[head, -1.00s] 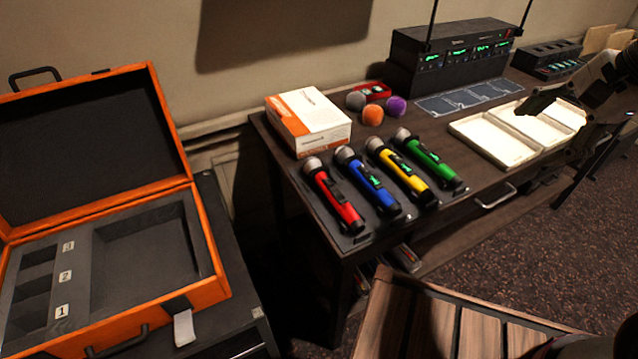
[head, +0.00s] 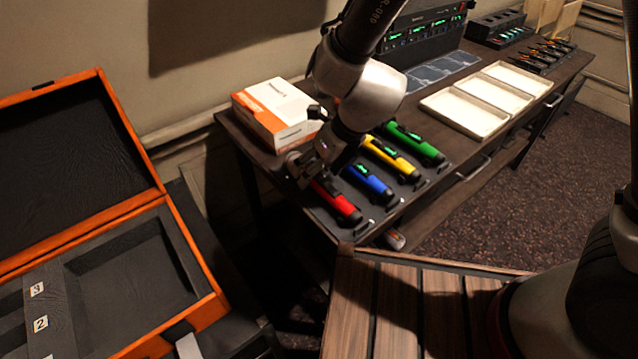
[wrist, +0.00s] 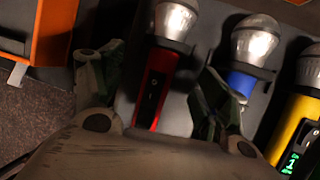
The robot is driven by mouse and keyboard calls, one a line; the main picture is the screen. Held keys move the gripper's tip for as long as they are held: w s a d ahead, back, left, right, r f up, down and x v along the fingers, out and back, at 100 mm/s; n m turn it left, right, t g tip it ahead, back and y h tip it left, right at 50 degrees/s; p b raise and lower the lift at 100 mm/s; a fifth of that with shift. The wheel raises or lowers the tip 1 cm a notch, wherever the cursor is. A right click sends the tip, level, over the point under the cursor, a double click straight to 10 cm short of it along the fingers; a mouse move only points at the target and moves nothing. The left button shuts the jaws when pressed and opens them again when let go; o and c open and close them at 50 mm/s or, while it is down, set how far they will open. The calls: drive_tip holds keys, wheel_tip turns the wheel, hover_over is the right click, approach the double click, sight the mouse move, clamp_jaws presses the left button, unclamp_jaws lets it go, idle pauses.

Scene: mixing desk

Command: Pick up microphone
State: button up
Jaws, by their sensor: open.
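Several handheld microphones lie side by side on a dark mat near the desk's front left corner: red (head: 338,202), blue (head: 368,184), yellow (head: 391,158) and green (head: 414,143). My gripper (head: 305,170) is over the head end of the red microphone and hides its head in the head view. In the wrist view my gripper (wrist: 158,100) is open. The red microphone (wrist: 154,88) lies between its two fingers. The right finger is close to the blue microphone (wrist: 243,80). The yellow microphone (wrist: 292,130) is farther right. I cannot tell whether the fingers touch anything.
An open orange case (head: 178,250) with numbered grey foam stands at the left. A white and orange box (head: 275,115) sits behind the microphones. White trays (head: 478,122) lie on the desk to the right. A wooden slatted surface (head: 350,300) is in front.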

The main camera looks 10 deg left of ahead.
drive_tip(key=shift+x, duration=1.15)
drive_tip(key=shift+c, duration=0.2)
drive_tip(key=c, duration=1.3)
drive_tip(key=shift+r, duration=0.1)
